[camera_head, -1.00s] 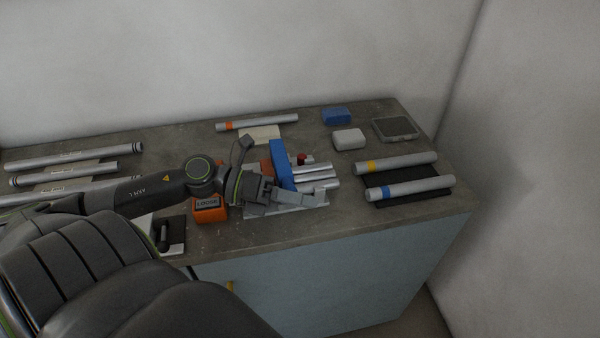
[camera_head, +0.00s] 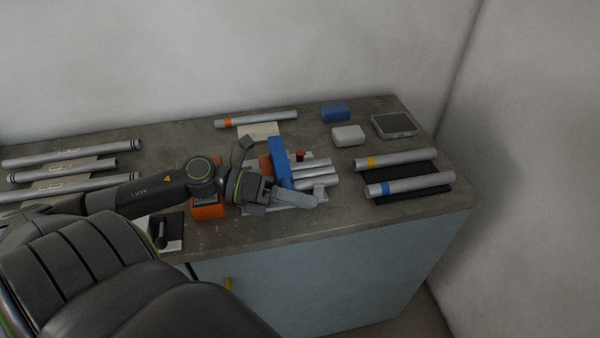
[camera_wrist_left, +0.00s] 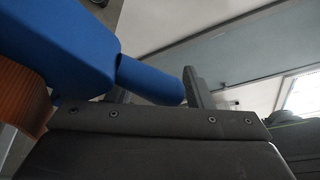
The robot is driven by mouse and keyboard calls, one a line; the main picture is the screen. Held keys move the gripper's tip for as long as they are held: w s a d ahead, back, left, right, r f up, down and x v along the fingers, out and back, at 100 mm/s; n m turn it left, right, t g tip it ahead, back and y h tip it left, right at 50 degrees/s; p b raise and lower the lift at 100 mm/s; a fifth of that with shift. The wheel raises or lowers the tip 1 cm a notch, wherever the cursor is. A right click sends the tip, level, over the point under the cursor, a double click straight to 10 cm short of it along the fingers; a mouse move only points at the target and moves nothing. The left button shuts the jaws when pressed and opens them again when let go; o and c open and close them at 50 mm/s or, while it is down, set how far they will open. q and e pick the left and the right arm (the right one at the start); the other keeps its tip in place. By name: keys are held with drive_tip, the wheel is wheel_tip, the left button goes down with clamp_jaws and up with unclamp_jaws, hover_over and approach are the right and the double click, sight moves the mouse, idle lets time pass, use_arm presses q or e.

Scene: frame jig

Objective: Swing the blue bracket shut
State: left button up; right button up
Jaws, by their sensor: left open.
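The blue bracket (camera_head: 279,163) stands raised at the left part of the grey jig, beside several silver tubes (camera_head: 316,176). My left gripper (camera_head: 292,198) is at the near side of the jig, just in front of the bracket's lower end, with its jaws open. In the left wrist view the blue bracket (camera_wrist_left: 60,45) fills the upper left, and its narrower blue end reaches toward the fingers (camera_wrist_left: 155,90). Whether a finger touches it I cannot tell. The gripper hides part of the jig's near side. My right gripper is not in view.
An orange block (camera_head: 208,207) stands just left of the jig, close under my left arm. Two tubes lie on a black mat (camera_head: 409,196) at right. A blue box (camera_head: 335,113), a white box (camera_head: 348,135) and a grey tray (camera_head: 394,125) sit behind.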

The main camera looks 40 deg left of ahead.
use_arm(q)
drive_tip(key=shift+s+r, duration=0.1)
drive_tip(key=shift+s, duration=0.05)
drive_tip(key=p+v, duration=0.4)
drive_tip(key=v, duration=0.3)
drive_tip(key=shift+a, duration=0.25)
idle(0.5)
drive_tip(key=shift+d, duration=0.1)
